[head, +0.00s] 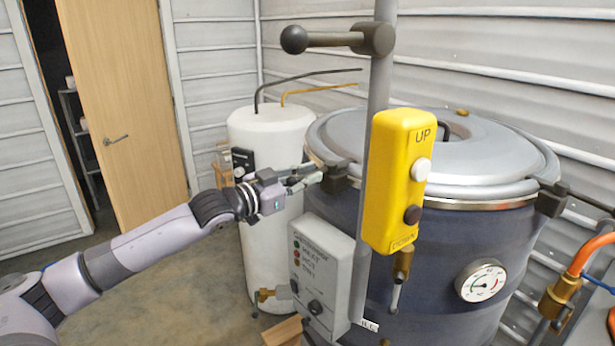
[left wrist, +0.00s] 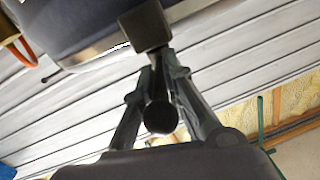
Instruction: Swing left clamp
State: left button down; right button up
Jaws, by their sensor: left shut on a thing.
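The left clamp (head: 335,180) is a dark block on the left side of the vessel's rim, just below the lid (head: 470,150). My left gripper (head: 304,180) reaches it from the left and is shut on its short handle. In the left wrist view the clamp's square block (left wrist: 146,27) sits at the vessel's edge, and its dark round-ended handle (left wrist: 158,115) lies between the fingers of my left gripper (left wrist: 165,75). The right clamp (head: 551,200) shows on the opposite side of the rim. My right gripper is not in view.
A yellow UP/DOWN control box (head: 398,180) hangs by a grey post (head: 376,95) in front of the vessel (head: 440,260). A grey control panel (head: 320,275) and a white tank (head: 272,230) stand close to my left arm.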

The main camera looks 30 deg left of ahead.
aim_at(329, 171)
pick_arm(q)
jog(key=shift+d+n+y, duration=0.15)
jog(key=shift+n+y, duration=0.25)
jog(key=shift+y, duration=0.2)
jog(key=shift+s+d+r+n+t+y, duration=0.15)
jog(key=shift+d+n+y, duration=0.2)
jog(key=shift+n+y, duration=0.3)
jog(key=shift+w+d+f+n+t+y, duration=0.1)
jog(key=shift+d+n+y, duration=0.3)
jog(key=shift+y, duration=0.5)
jog(key=shift+s+d+r+n+t+y, duration=0.15)
jog(key=shift+d+n+y, duration=0.2)
jog(key=shift+n+y, duration=0.3)
jog(key=shift+w+d+f+n+g+y, duration=0.15)
jog(key=shift+d+n+y, duration=0.3)
jog(key=shift+y, duration=0.5)
jog(key=shift+w+d+n+g+y, duration=0.1)
jog(key=shift+d+n+g+y, duration=0.1)
jog(key=shift+n+y, duration=0.6)
jog(key=shift+w+d+f+n+g+y, duration=0.15)
jog(key=shift+d+n+y, duration=0.2)
jog(key=shift+y, duration=0.8)
jog(key=shift+s, duration=0.1)
jog(key=c, duration=1.7)
grip_release()
jog(key=shift+d, duration=0.1)
jog(key=shift+o, duration=0.2)
jog(key=shift+a, duration=0.2)
